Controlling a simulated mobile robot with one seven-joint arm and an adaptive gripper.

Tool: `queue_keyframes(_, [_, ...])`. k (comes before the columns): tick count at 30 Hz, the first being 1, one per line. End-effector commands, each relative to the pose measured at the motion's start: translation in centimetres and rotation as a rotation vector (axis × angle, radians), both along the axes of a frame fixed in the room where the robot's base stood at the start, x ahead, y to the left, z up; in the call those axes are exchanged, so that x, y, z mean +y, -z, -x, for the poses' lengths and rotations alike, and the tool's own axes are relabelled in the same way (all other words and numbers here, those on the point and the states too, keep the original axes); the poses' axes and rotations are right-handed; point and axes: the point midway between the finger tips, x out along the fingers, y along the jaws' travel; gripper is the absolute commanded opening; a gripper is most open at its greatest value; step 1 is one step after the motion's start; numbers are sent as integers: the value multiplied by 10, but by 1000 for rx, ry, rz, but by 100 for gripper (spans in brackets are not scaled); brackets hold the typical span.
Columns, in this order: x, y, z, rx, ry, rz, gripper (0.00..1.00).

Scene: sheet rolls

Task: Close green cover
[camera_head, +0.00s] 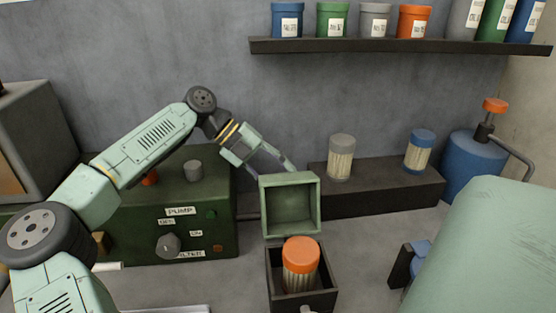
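The green cover (265,212) is a hollow, square lid standing upright at the back of a dark open box (330,300), with its hollow side facing me. A filter cartridge (300,262) with an orange cap stands in the box. My gripper (274,172) is at the cover's top edge, reaching down from the upper left. Its two fingers look spread apart, with nothing seen between them. The fingertips are close to or behind the cover's top edge; I cannot tell whether they touch it.
A green pump console (225,230) with a knob stands to the left. Behind the cover, a dark ledge (385,195) holds two cartridges. A wall shelf (400,47) carries several canisters. A blue tank (472,165) and a large pale green body (490,250) are at the right.

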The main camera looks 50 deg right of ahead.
Motion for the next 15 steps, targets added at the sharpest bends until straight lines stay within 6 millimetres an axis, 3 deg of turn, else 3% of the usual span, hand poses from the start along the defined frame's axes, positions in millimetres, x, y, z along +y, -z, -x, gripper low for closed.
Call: queue_keyframes(15, [0, 0, 0, -1, 0, -1, 4])
